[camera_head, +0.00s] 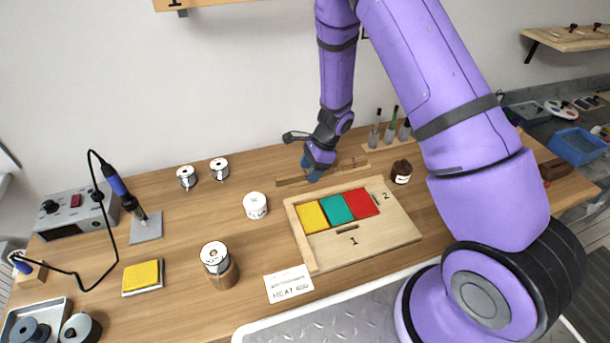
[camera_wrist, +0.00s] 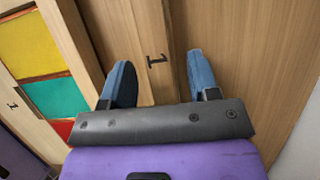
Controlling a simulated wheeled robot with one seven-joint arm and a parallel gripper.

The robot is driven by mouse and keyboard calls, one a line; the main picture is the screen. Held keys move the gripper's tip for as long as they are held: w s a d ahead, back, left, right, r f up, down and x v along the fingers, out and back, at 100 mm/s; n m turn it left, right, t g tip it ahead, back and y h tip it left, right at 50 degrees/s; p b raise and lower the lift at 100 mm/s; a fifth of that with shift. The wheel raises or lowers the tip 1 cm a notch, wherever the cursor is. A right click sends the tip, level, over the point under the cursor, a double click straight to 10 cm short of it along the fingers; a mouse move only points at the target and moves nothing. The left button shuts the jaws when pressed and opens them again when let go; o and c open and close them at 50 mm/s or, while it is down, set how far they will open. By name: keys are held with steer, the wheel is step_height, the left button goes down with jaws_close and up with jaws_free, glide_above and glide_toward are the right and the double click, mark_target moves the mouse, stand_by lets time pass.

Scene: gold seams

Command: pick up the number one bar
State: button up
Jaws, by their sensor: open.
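The number one bar (camera_head: 291,181) is a long, thin wooden strip lying on the table behind the wooden tray (camera_head: 391,228). Its dark "1" shows in the wrist view on the bar (camera_wrist: 157,82), between my fingers. My gripper (camera_head: 313,174) points down over the bar and hides part of it in the head view. In the wrist view my gripper (camera_wrist: 159,62) is open, with one blue finger on each side of the bar. I cannot tell how far the fingertips are above the table.
The tray holds yellow (camera_head: 311,217), teal (camera_head: 337,209) and red (camera_head: 362,202) tiles, with marks "1" and "2" on its board. A dark jar (camera_head: 401,172) stands right of the bar. A white roll (camera_head: 255,205) stands left of the tray. The wall is close behind.

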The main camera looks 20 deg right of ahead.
steer(key=shift+f, duration=0.25)
steer(key=shift+c, duration=0.4)
jaws_close()
